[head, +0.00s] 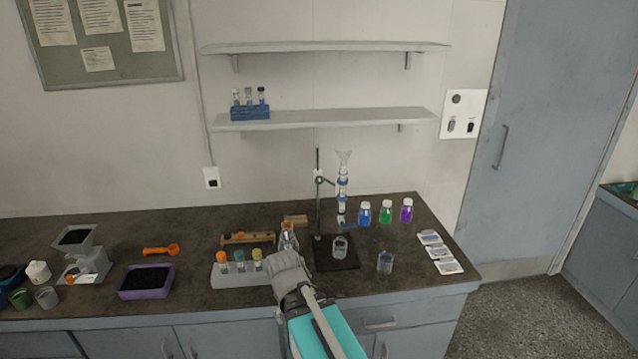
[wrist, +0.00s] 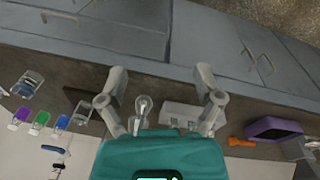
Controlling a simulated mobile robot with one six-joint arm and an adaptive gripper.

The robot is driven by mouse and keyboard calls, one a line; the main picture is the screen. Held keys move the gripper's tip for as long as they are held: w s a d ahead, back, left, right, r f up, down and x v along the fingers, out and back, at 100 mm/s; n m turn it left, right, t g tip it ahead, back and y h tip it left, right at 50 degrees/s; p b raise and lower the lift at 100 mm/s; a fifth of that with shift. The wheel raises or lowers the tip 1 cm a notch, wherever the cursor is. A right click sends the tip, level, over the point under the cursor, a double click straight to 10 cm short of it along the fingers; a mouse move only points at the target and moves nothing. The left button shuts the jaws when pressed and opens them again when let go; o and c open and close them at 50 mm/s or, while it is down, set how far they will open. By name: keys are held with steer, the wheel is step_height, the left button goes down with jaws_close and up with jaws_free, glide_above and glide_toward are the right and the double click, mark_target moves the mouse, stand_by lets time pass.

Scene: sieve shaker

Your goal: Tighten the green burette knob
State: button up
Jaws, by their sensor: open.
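The burette (head: 343,187) stands upright in the head view, held by blue clips beside a thin stand rod (head: 318,210). A small green knob (head: 319,180) shows at the clamp on the rod; its turn position is too small to tell. My gripper (head: 286,264) is in front of and below it, to the left of the stand, low over the counter's front. In the wrist view my gripper (wrist: 160,76) has its two fingers spread wide with nothing between the tips. The green knob cannot be made out in the wrist view.
A beaker (head: 340,247) stands on the dark stand base (head: 322,262). A conical flask (head: 289,237) and a white vial rack (head: 222,281) are close to my gripper. Blue, green and purple bottles (head: 386,212) stand right of the burette. Shelves (head: 330,118) hang above.

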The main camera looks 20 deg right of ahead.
steer(key=w+d+r+t+h+b, duration=0.1)
steer(key=w+d+t+h, duration=0.25)
steer(key=w+d, duration=0.45)
steer(key=n+t+h+b, duration=0.3)
steer(key=n+t+h, duration=0.4)
steer(key=n+t, duration=0.3)
glide_toward(318, 181)
steer(key=shift+y+v, duration=0.25)
steer(key=shift+v, duration=1.5)
steer(key=shift+d, duration=0.15)
steer(key=x, duration=1.3)
steer(key=shift+w+d+r, duration=0.15)
steer(key=shift+d, duration=0.1)
